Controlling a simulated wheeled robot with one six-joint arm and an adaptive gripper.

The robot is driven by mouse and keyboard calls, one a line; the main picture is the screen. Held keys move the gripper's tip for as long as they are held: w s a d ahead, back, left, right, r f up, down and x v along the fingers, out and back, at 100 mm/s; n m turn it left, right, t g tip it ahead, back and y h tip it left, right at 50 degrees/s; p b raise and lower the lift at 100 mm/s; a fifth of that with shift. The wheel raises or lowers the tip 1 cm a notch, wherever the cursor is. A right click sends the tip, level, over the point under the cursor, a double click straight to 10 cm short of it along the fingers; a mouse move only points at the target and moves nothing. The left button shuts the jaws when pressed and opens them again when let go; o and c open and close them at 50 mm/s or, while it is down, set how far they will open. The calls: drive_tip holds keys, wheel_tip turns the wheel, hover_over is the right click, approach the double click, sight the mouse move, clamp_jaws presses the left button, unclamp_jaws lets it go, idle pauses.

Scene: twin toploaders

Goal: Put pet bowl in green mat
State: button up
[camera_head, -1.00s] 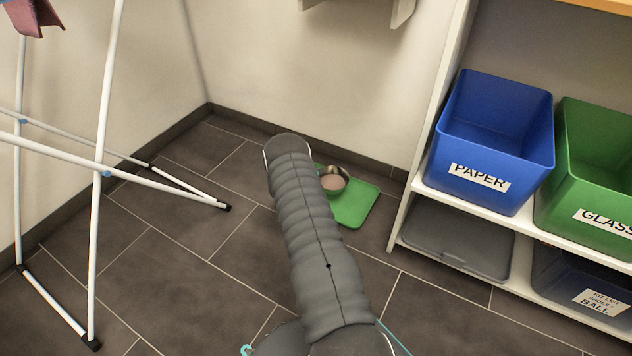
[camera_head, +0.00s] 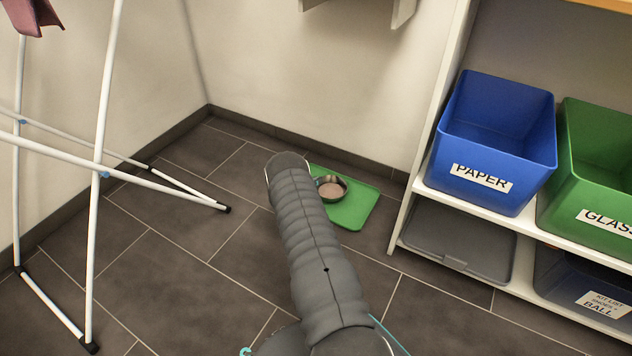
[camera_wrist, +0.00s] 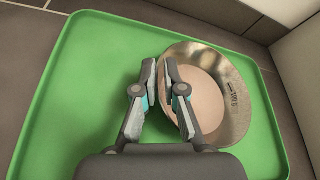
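The pet bowl (camera_head: 332,189) is a round metal bowl with a pale pinkish inside. It sits over the green mat (camera_head: 352,212), a flat rectangle with a raised rim, on the floor by the back wall. In the wrist view the bowl (camera_wrist: 222,92) lies right of centre over the mat (camera_wrist: 90,60), with the mat's green showing around it. My gripper (camera_wrist: 161,68) has its fingertips close together at the bowl's left rim, one on each side, and appears shut on it. My arm hides the gripper in the head view. Whether the bowl's underside touches the mat is hard to see.
A white shelf unit at right holds a blue PAPER bin (camera_head: 497,140) and a green GLASS bin (camera_head: 595,170). A grey lid (camera_head: 458,240) lies on its low shelf. A white drying rack (camera_head: 100,160) stands at left. Floor between is clear.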

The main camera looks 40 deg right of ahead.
drive_tip(key=shift+o, duration=1.1)
drive_tip(key=shift+r, duration=0.15)
